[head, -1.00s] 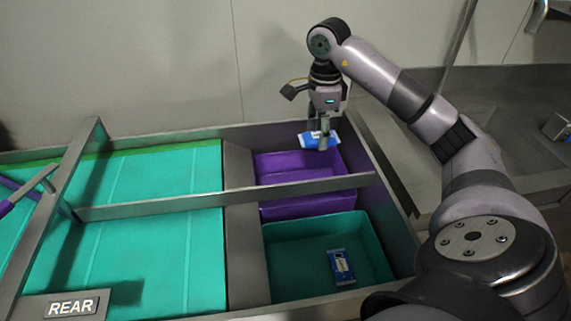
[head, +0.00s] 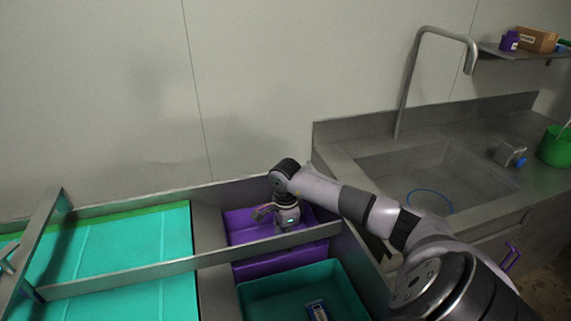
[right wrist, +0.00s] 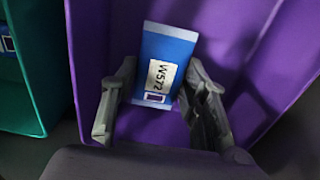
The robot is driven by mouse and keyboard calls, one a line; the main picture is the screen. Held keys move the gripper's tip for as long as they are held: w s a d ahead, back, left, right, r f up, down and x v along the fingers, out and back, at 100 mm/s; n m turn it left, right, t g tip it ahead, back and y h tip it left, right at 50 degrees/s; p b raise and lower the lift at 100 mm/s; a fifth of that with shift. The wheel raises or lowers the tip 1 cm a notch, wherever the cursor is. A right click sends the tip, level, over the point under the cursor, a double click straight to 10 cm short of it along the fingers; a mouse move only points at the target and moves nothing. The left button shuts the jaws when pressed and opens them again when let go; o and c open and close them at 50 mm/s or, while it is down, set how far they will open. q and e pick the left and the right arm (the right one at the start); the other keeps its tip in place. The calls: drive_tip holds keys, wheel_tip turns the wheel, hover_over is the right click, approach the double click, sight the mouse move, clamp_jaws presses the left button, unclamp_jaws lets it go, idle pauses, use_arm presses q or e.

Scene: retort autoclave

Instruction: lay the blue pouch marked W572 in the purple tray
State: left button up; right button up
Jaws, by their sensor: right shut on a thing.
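The blue pouch marked W572 (right wrist: 172,48) is between the fingers of my right gripper (right wrist: 160,72) in the right wrist view, its label facing the camera. My right gripper (head: 287,226) is shut on it and is down inside the purple tray (head: 240,222) in the head view. Purple tray walls and floor (right wrist: 225,35) surround the pouch in the wrist view. I cannot tell whether the pouch touches the floor. In the head view the pouch is hidden.
A metal divider (head: 190,264) crosses just in front of my right gripper. A teal tray (head: 265,298) with another blue and white pouch (head: 317,311) lies nearer. A sink (head: 430,175) with a tap (head: 408,85) is at right.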

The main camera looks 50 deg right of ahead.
sight(286, 254)
wheel_tip(286, 254, down, 4)
drive_tip(key=shift+f+p, duration=0.1)
drive_tip(key=shift+p, duration=0.4)
drive_tip(key=shift+f, duration=0.15)
use_arm(q)
drive_tip(key=shift+s+r, duration=0.4)
drive_tip(key=shift+r, duration=0.1)
use_arm(e)
drive_tip(key=shift+f, duration=0.25)
drive_tip(key=o, duration=1.1)
drive_tip(key=shift+r, duration=0.1)
use_arm(q)
drive_tip(key=shift+f, duration=0.15)
use_arm(e)
drive_tip(key=shift+o, duration=0.2)
drive_tip(key=shift+r, duration=0.1)
